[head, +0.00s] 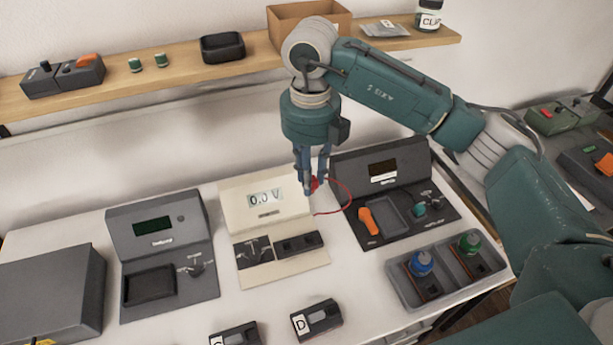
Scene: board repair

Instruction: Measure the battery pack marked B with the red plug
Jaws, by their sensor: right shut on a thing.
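The red plug (314,184) is between the fingers of my right gripper (312,188), which is shut on it and points down at the right side of the cream meter. A red lead (348,193) loops from the plug. The cream meter (264,210) reads 0.0 V, and a dark two-part block (297,243) sits on its base. A dark pack marked D (316,320) lies at the front, and another (235,335), apparently marked C, is cut off by the lower edge. I cannot make out a pack marked B. My left gripper is out of view.
A grey device (160,240) stands left of the meter and a dark device (385,165) with an orange part stands right. A grey tray (447,270) holds a blue-topped and a green-topped item. A wooden shelf (180,85) runs behind. Bare white table lies in front of the meter.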

